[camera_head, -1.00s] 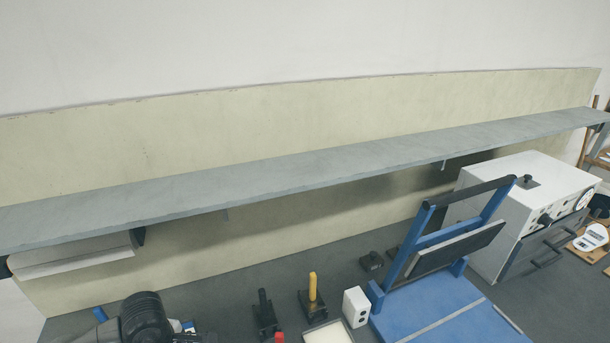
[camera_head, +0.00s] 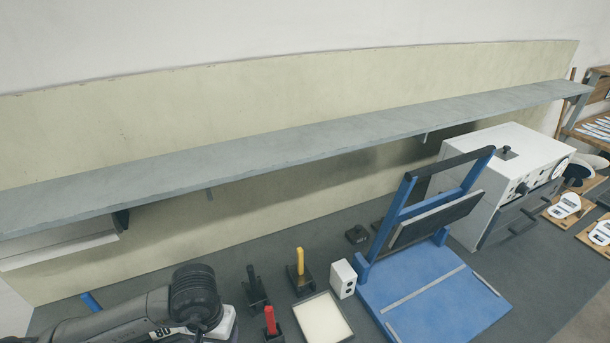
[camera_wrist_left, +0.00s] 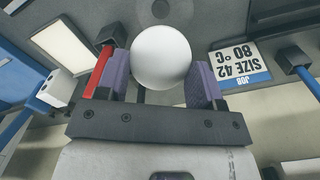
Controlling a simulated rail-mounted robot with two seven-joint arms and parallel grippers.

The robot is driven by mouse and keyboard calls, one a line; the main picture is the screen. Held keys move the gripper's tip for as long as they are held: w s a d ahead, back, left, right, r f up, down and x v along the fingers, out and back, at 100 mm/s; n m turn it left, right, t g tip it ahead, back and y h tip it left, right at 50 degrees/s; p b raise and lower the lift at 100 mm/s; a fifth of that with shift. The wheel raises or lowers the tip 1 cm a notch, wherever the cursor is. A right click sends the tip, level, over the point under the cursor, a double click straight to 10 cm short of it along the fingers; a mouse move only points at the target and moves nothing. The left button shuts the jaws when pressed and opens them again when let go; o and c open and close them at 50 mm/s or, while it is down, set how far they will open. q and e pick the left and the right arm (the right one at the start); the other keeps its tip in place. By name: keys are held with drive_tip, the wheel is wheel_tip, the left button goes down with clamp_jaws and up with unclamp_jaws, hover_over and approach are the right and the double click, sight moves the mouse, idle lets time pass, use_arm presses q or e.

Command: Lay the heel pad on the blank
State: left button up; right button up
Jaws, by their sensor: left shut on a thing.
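My left gripper (camera_wrist_left: 160,80) shows in the left wrist view with purple finger pads. It is shut on a smooth white round thing, which looks like the heel pad (camera_wrist_left: 162,57). White insole-shaped pieces, possibly blanks, lie on wooden boards at the far right; one is nearer the oven (camera_head: 564,205) and one is at the edge (camera_head: 600,233). My right gripper is not in view.
A blue press (camera_head: 430,300) stands open, its padded lid (camera_head: 435,220) raised. Behind it is a white oven (camera_head: 505,160). A pale-topped tray (camera_head: 322,320) and yellow (camera_head: 300,262), black (camera_head: 252,275) and red (camera_head: 270,320) handles stand left of it. A job card (camera_wrist_left: 240,62) reads size 42, 80 °C. A long grey shelf (camera_head: 300,140) overhangs.

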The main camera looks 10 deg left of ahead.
use_arm(q)
drive_tip(key=w+d+r, duration=0.2)
drive_tip(key=r, duration=0.4)
drive_tip(key=w+d+r, duration=0.2)
drive_tip(key=w+r, duration=0.1)
drive_tip(key=r, duration=0.2)
drive_tip(key=s+r+p, duration=0.4)
drive_tip(key=r+p, duration=0.8)
drive_tip(key=p, duration=0.2)
drive_tip(key=s+r+p, duration=0.5)
drive_tip(key=r+p, duration=0.6)
drive_tip(key=p, duration=0.3)
drive_tip(key=shift+a+r+m, duration=0.3)
drive_tip(key=shift+r+m, duration=0.05)
drive_tip(key=shift+m, duration=0.05)
